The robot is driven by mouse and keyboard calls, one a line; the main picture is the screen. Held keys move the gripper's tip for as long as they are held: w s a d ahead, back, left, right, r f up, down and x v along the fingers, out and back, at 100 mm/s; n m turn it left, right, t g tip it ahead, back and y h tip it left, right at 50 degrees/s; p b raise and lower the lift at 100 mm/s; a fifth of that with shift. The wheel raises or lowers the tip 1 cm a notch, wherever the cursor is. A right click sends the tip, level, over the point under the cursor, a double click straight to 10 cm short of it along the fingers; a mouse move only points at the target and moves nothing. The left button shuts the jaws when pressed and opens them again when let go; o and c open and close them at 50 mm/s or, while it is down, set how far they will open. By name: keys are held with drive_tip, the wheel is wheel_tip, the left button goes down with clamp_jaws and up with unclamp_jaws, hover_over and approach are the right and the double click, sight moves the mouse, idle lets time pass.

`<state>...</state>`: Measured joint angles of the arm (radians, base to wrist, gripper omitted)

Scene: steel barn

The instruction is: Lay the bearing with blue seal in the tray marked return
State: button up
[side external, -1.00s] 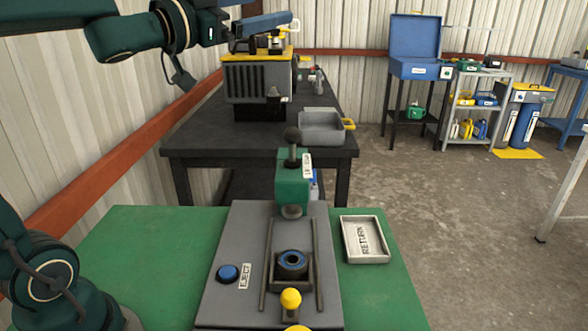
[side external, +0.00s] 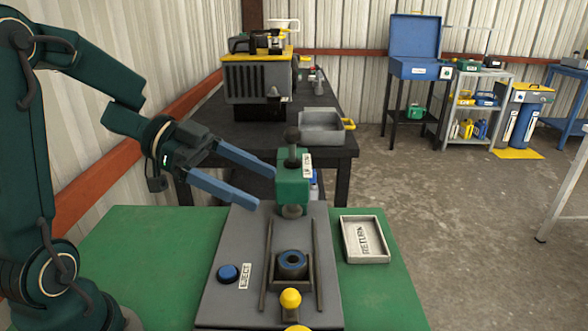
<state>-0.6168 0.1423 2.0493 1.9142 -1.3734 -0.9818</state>
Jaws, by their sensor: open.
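Two rails (side external: 319,264) flank the holder, and a yellow knob (side external: 290,298) stands in front of it. The green bench top (side external: 150,245) is clear at left. A dark table with a grey bin (side external: 321,127) stands behind.

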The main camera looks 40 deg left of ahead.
approach(288, 258)
drive_tip(key=x, duration=0.4)
drive_tip(key=shift+x, duration=2.6)
clamp_jaws()
drive_tip(key=shift+r, duration=0.2)
